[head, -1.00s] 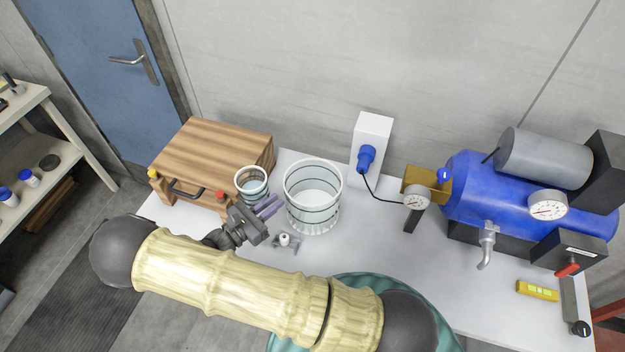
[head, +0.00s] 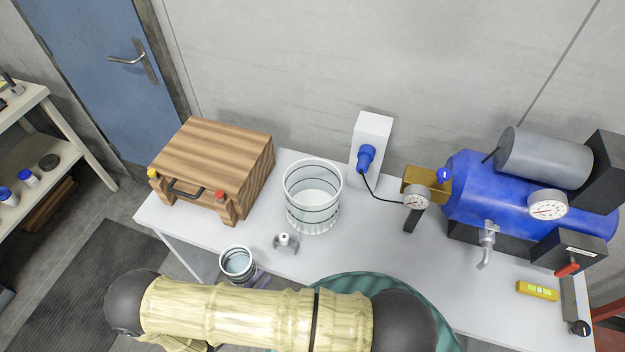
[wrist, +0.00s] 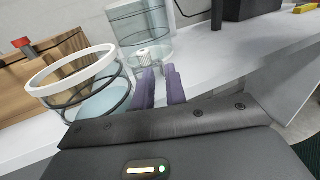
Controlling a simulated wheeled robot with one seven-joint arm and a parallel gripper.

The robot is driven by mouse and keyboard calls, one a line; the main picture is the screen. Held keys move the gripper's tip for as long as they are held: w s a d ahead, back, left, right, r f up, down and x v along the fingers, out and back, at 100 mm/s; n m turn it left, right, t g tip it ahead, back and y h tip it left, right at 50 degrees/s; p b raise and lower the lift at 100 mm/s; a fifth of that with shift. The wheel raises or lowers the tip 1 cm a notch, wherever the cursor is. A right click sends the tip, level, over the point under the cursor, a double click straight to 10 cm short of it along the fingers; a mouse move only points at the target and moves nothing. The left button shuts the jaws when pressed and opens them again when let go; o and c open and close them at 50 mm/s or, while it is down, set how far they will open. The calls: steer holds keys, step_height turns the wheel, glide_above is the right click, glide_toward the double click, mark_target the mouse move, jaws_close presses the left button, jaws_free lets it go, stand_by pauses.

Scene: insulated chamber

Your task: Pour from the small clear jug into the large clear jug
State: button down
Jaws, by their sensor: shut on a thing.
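The small clear jug (head: 238,262) has a white rim, dark bands and pale bluish liquid inside. It is near the table's front edge in the head view, looks about upright, and also shows at left in the wrist view (wrist: 112,93). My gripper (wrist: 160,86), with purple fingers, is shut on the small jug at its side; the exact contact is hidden. In the head view my arm mostly covers the gripper. The large clear jug (head: 312,200) stands upright on the table, farther back and to the right, with clear contents. It also shows at the top of the wrist view (wrist: 142,25).
A small grey fitting with a white knob (head: 285,241) lies in front of the large jug. A wooden box (head: 215,165) stands at the left. A white socket post (head: 372,135) and blue compressor tank (head: 530,195) stand to the right. A teal round object (head: 430,310) is at the front.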

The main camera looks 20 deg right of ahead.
steer(key=s+d+r+m+g+h, duration=0.1)
steer(key=s+d+m+g+h, duration=0.3)
steer(key=s+d+m+g, duration=0.65)
steer(key=w+d+r+n+t, duration=0.2)
steer(key=w+d+r+n, duration=0.2)
steer(key=w+d, duration=0.5)
step_height(320, 180, up, 2)
steer(key=shift+w+d+r+n+y, duration=0.2)
steer(key=shift+w+d+n+y, duration=0.15)
steer(key=shift+w, duration=0.8)
steer(key=shift+r, duration=0.1)
steer(key=w+r+n, duration=0.3)
steer(key=r+n, duration=0.1)
steer(key=r, duration=0.3)
steer(key=w+r+n+g+y, duration=0.1)
steer(key=w+r+n, duration=0.3)
steer(key=r, duration=0.2)
steer(key=shift+d+r, duration=0.3)
steer(key=shift+r, duration=0.05)
steer(key=shift+w+n+g+y, duration=0.2)
steer(key=shift+w+n+g, duration=0.1)
steer(key=shift+w+n, duration=0.4)
steer(key=shift+w+n+g+y, duration=0.15)
steer(key=shift+w+n+g, duration=0.15)
steer(key=shift+n, duration=0.6)
